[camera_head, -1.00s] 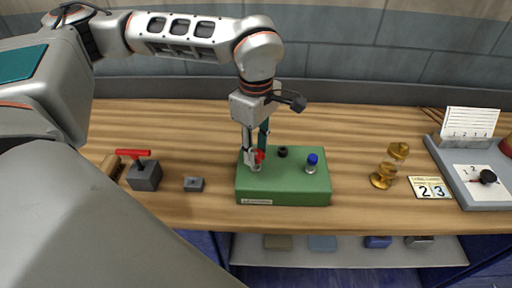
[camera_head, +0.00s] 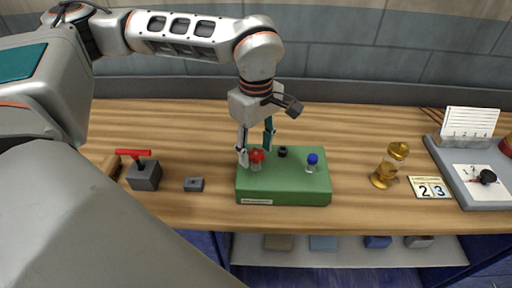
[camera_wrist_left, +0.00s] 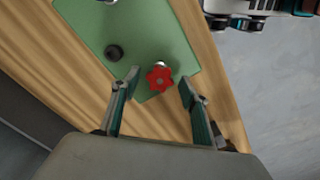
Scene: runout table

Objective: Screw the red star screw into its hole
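The red star screw (camera_head: 256,155) stands upright at the left of the green block (camera_head: 285,193), its shank partly showing below the head. In the left wrist view the red star head (camera_wrist_left: 159,79) lies between the fingertips with a gap on both sides. My left gripper (camera_head: 256,158) is open around the screw and not touching it. A black knob (camera_head: 283,151) and a blue-headed screw (camera_head: 312,162) also sit on the block. The hole under the red screw is hidden. My right gripper is not in view.
A red T-handle on a grey block (camera_head: 145,177) and a small grey block (camera_head: 194,184) lie left of the green block. A brass hourglass-like piece (camera_head: 388,166), a number card (camera_head: 430,188) and a grey board (camera_head: 455,185) stand to the right.

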